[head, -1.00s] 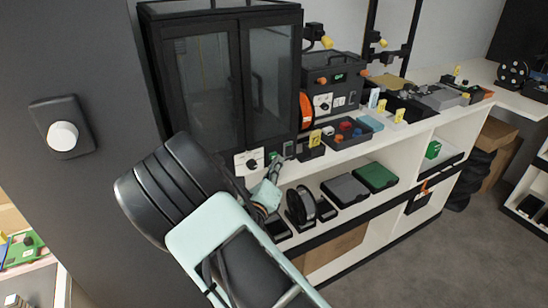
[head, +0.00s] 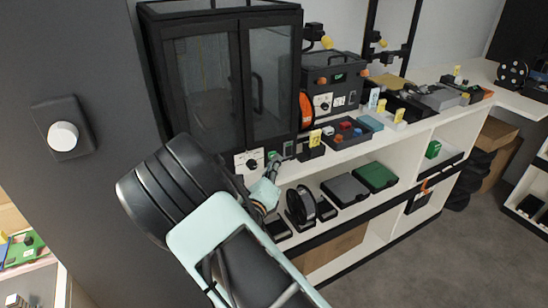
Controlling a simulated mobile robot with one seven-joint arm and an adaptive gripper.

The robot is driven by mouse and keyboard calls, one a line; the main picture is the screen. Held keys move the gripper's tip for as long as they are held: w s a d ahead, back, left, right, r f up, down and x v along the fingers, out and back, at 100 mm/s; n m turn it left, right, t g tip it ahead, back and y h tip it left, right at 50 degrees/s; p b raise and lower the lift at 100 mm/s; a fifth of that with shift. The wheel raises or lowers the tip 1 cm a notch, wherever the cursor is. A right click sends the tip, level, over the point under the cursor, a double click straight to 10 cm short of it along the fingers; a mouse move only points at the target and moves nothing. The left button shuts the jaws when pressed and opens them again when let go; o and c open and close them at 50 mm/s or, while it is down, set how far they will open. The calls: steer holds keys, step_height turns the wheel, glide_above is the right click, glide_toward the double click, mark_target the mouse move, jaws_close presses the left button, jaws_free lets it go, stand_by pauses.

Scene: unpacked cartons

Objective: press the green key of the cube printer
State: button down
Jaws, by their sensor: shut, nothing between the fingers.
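The cube printer appears to be the black cabinet (head: 190,90) with glass doors in the head view. A white plate with a black dial (head: 251,163) is on its lower front. My gripper (head: 276,162) is shut and empty, its fingertips just right of that plate at the printer's lower front. The fingertips cover the spot where a small green key showed earlier. A small dark switch with a greenish face (head: 288,148) shows just right of the fingertips. I cannot tell whether the fingertips touch the key.
A tray of coloured pieces (head: 345,133) and yellow tags are on the white shelf unit (head: 390,148). Black spools (head: 300,205) and grey and green boxes are on the shelf below.

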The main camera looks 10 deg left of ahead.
steer(key=shift+s, duration=0.1)
steer(key=shift+s+d+p, duration=0.35)
steer(key=shift+s+d, duration=0.15)
steer(key=shift+s, duration=0.2)
steer(key=shift+s+d+p, duration=0.4)
steer(key=shift+s+d, duration=0.3)
steer(key=shift+s, duration=0.35)
steer(key=shift+s+d+p, duration=0.35)
steer(key=shift+s+d, duration=0.35)
steer(key=shift+s, duration=0.3)
